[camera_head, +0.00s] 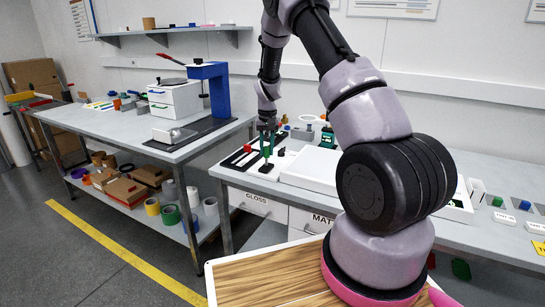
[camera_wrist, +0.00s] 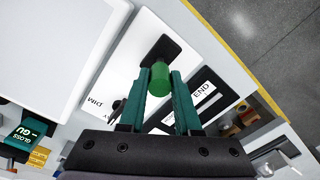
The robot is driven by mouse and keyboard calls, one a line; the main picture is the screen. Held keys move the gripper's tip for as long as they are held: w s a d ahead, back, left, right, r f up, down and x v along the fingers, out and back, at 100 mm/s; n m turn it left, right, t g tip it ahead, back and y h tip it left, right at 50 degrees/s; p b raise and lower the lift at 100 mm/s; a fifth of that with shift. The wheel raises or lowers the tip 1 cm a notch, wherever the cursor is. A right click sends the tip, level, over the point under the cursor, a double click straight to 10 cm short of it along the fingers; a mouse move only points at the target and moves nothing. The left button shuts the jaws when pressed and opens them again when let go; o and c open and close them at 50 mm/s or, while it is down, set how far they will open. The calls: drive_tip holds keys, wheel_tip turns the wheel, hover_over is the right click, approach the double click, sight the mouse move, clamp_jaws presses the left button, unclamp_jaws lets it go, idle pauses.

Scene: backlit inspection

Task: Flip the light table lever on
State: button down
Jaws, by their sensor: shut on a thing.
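The lever has a green cylindrical knob (camera_wrist: 158,80) and a black base plate (camera_wrist: 163,49) on a white panel (camera_wrist: 140,40). In the head view the black base (camera_head: 266,168) sits on the bench, just left of the white light table (camera_head: 310,172). My gripper (camera_wrist: 158,92) has its two green fingers on either side of the knob and is shut on it. In the head view my gripper (camera_head: 267,148) points down over the base, and its fingers cover most of the knob. Part of a "DIM" label shows on the panel; I cannot tell the lever's setting.
Black-and-white strips (camera_wrist: 206,92) lie beside the panel, with an "END" label. A green "GLOSS" block (camera_wrist: 26,136) is at lower left of the wrist view. Drawers (camera_head: 262,205) marked "GLOSS" and "MAT" are under the bench. Another bench (camera_head: 150,130) stands at left.

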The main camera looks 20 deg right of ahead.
drive_tip(key=s+a+t+h, duration=0.2)
drive_tip(key=h, duration=0.1)
drive_tip(key=shift+a+f+t, duration=0.15)
drive_tip(key=shift+a+t, duration=0.05)
drive_tip(key=shift+t, duration=0.2)
drive_tip(key=shift+s+a+f+t+h, duration=0.25)
drive_tip(key=shift+s+t+h, duration=0.1)
drive_tip(key=shift+t+h, duration=0.15)
drive_tip(key=shift+s+a+f+t+h, duration=0.25)
drive_tip(key=shift+s+t+h, duration=0.15)
drive_tip(key=shift+t, duration=0.1)
drive_tip(key=c, duration=0.6)
unclamp_jaws()
drive_tip(key=v, duration=1)
drive_tip(key=shift+a+r, duration=0.2)
drive_tip(key=shift+r, duration=0.1)
drive_tip(key=shift+s, duration=0.15)
